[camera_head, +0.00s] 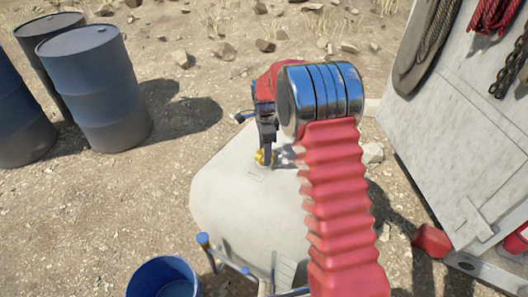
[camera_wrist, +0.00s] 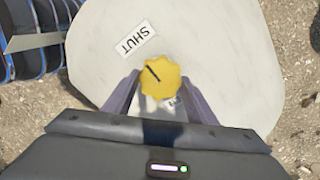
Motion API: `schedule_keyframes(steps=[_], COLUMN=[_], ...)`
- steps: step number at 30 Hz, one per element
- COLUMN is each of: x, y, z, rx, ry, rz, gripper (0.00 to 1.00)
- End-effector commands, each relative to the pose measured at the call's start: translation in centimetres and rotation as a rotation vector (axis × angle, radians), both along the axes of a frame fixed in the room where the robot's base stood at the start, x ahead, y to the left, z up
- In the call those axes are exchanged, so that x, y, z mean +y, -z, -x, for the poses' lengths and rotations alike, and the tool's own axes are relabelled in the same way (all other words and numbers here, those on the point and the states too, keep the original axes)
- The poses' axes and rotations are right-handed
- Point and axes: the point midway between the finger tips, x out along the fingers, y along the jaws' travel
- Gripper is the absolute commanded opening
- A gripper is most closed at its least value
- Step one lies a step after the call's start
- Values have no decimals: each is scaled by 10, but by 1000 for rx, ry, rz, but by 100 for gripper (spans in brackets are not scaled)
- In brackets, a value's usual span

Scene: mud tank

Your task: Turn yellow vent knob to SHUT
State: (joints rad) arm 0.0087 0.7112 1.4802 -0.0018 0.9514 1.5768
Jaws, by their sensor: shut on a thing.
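The yellow vent knob (camera_wrist: 172,72) has a scalloped edge and a black pointer line that runs to its upper left. A second label (camera_wrist: 171,102) is mostly hidden below the knob. My gripper (camera_wrist: 160,82) is shut on the knob, one finger on each side. In the head view the knob (camera_head: 264,157) shows small under my gripper (camera_head: 267,146), on the tank (camera_head: 230,205).
Several dark barrels (camera_head: 95,90) stand at the upper left. A blue bucket (camera_head: 163,278) and a blue railing (camera_head: 232,262) are at the front of the tank. A grey panel (camera_head: 440,125) with hanging ropes and a chain stands at the right, near a red container (camera_head: 431,240).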

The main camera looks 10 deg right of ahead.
Motion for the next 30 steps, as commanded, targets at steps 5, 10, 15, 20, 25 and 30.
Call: schedule_keyframes(steps=[5,10,15,20,25,30], x=[4,4,3,2,1,1], y=[0,0,0,0,-1,-9], z=[0,0,0,0,-1,-1], rx=[0,0,-1,-1,-1,-3], ry=[2,2,1,1,1,1], rz=[-4,-5,-4,-3,-2,-2], gripper=[29,53,65,70,70,70])
